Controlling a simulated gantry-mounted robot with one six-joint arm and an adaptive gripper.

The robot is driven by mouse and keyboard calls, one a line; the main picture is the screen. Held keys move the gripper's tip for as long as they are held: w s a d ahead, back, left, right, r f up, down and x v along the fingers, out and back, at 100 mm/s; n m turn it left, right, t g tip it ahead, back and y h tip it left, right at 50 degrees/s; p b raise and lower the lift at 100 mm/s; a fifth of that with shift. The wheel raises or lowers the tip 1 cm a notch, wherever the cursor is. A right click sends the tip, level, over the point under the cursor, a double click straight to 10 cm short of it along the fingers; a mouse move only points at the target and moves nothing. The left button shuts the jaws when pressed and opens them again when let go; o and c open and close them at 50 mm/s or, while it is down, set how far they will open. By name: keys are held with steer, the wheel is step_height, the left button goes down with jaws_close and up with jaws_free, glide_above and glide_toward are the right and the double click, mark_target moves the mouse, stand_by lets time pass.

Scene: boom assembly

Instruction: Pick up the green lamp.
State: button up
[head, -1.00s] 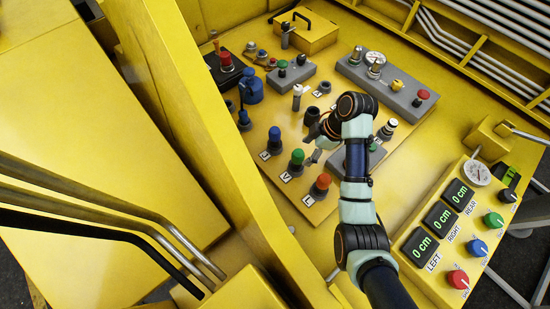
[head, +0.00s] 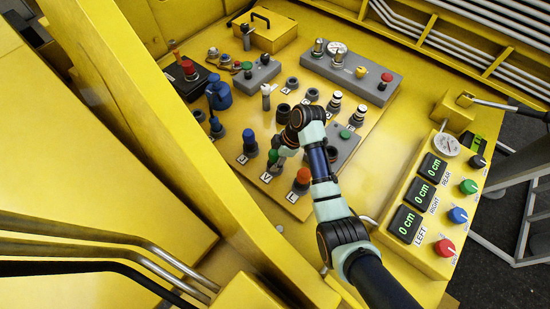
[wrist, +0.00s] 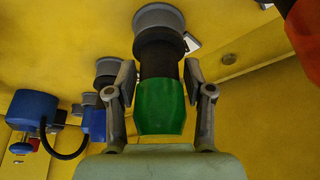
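The green lamp (head: 272,157) stands upright in the front row on the yellow panel, between a blue lamp (head: 249,137) and a red lamp (head: 303,176). My gripper (head: 279,154) is at it, and my arm partly hides it in the head view. In the wrist view the green lamp (wrist: 161,106) with its dark body sits between the two fingers of my gripper (wrist: 160,82). The fingers stand apart on either side of it, very near its sides. Firm contact does not show. The lamp's grey base still rests on the panel.
The red lamp is close beside the gripper and also shows in the wrist view (wrist: 306,38). A grey box with a green button (head: 346,135) lies right of the wrist. A blue padlock-like part (head: 219,95) stands left. A display console (head: 425,200) stands right.

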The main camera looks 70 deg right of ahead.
jaws_close()
